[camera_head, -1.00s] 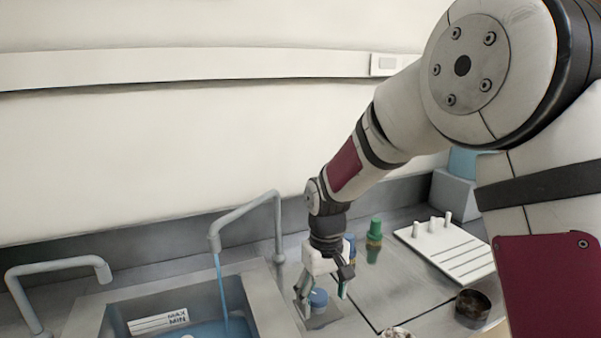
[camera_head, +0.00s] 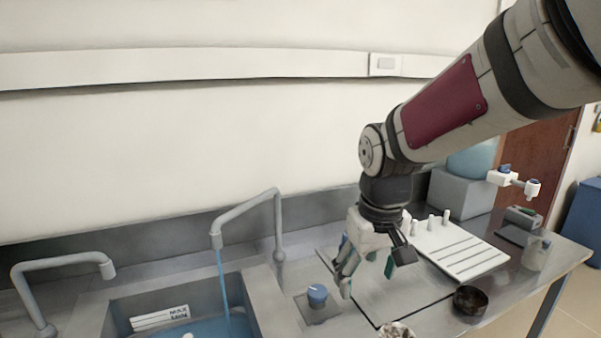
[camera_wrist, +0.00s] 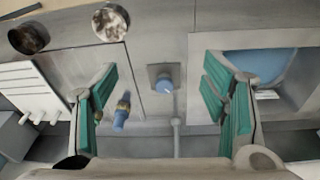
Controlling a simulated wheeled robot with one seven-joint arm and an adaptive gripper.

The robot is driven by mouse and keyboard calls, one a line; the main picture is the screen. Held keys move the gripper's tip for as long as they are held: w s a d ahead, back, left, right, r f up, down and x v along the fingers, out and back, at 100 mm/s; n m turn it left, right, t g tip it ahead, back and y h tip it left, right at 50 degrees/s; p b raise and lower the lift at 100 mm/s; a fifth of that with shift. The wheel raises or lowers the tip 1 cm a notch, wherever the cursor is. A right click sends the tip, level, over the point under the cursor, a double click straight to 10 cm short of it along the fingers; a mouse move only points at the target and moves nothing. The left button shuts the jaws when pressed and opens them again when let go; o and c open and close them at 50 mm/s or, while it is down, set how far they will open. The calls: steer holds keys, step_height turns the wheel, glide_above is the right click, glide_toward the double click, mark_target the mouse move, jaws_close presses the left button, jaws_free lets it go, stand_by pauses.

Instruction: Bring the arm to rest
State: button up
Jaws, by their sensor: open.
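A blue-capped bottle (camera_wrist: 122,110) stands beside the left finger in the wrist view. In the head view my gripper and arm hide part of the counter behind them.
A sink with blue water (camera_head: 205,330) and a running tap (camera_head: 247,215) lies left. A white rack with pegs (camera_head: 455,250), a dark round dish (camera_head: 470,300) and a second dish (camera_head: 396,331) are to the right. A grey box (camera_head: 462,195) stands at the back.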

steer(key=s+d+r+m+t, duration=0.1)
steer(key=s+d+r, duration=0.2)
steer(key=s, duration=0.6)
steer(key=s+d+r+m+t, duration=0.2)
steer(key=s+d+r, duration=0.1)
steer(key=s, duration=0.6)
steer(key=shift+s+d+r, duration=0.2)
steer(key=shift+d+r, duration=0.1)
steer(key=shift+d, duration=0.55)
